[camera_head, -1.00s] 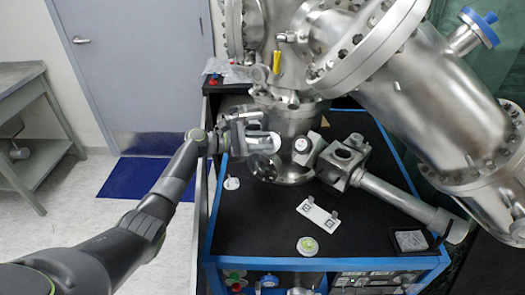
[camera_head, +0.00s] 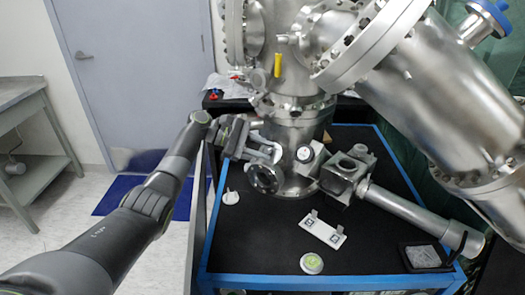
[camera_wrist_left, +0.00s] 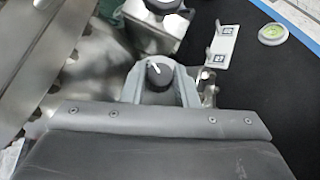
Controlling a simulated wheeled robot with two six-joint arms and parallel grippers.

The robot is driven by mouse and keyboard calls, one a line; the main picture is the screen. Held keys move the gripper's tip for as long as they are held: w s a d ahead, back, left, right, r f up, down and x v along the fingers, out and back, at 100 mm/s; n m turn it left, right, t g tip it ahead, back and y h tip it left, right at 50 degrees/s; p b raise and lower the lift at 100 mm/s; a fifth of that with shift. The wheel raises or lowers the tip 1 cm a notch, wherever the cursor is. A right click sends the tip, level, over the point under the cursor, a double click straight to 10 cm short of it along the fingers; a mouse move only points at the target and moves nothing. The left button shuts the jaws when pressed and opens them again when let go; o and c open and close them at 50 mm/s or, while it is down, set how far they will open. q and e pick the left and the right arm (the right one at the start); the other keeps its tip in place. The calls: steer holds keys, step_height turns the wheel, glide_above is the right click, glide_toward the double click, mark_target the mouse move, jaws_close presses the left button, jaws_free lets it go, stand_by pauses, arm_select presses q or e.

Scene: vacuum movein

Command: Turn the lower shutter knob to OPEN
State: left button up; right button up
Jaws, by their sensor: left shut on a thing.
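The shutter knob (camera_wrist_left: 158,75) is a dark round knob with a white pointer line, seen in the left wrist view. Its line slants toward the upper left of that view. My left gripper (camera_wrist_left: 160,82) has one finger on each side of the knob and is shut on it. In the head view my left gripper (camera_head: 272,152) is at the left side of the steel chamber (camera_head: 297,128), just above a round glass port (camera_head: 265,178). The knob is hidden there by the fingers. Any OPEN label is too small to read. My right gripper is out of view.
A steel cube fitting (camera_head: 345,170) with a long tube (camera_head: 410,209) lies right of the chamber. A white marker plate (camera_head: 323,230), a round green-centred disc (camera_head: 311,263) and a small tray (camera_head: 424,257) lie on the black table top (camera_head: 265,245). Its front middle is mostly clear.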

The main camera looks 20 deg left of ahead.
arm_select(q)
steer(key=o, duration=1)
steer(key=b+v, duration=0.3)
steer(key=v, duration=1.4)
steer(key=shift+r, duration=0.15)
steer(key=shift+a, duration=0.2)
